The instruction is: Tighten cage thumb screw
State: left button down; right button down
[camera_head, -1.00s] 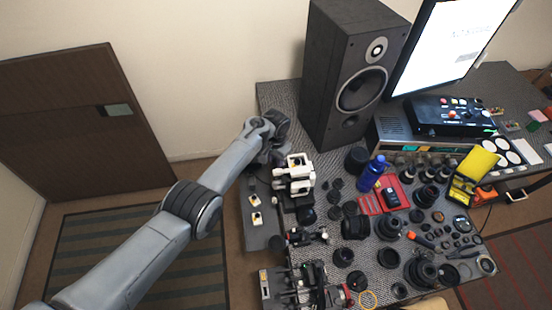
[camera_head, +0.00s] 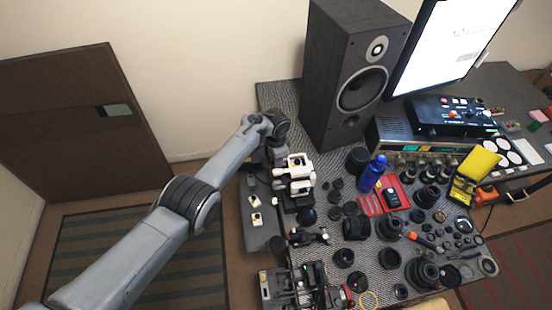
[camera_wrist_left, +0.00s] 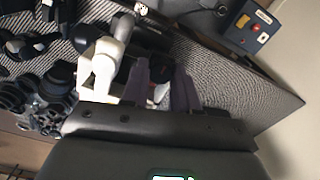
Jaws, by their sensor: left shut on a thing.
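A white cage-like fixture (camera_head: 296,172) stands near the left edge of the bench. It also shows in the left wrist view (camera_wrist_left: 104,68), just left of the fingers. My left gripper (camera_head: 277,152) is at the fixture's back left side, reached by the grey arm from the left. In the left wrist view its two dark fingers (camera_wrist_left: 162,90) are close to the fixture, with a small gap between them. They are shut on a small part that I take to be the cage thumb screw; it is mostly hidden. My right gripper is not in view.
A large black speaker (camera_head: 351,78) stands right behind the fixture. A blue bottle (camera_head: 371,176), a red tray (camera_head: 370,205) and many dark lens parts crowd the bench to the right. A black rail device (camera_head: 300,285) is at the front. Floor lies left of the bench.

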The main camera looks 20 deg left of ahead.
pick_arm(q)
jog(key=c, duration=1.1)
grip_release()
jog(key=shift+r+p, duration=1.7)
jog(key=shift+r, duration=3.7)
jog(key=shift+f, duration=0.1)
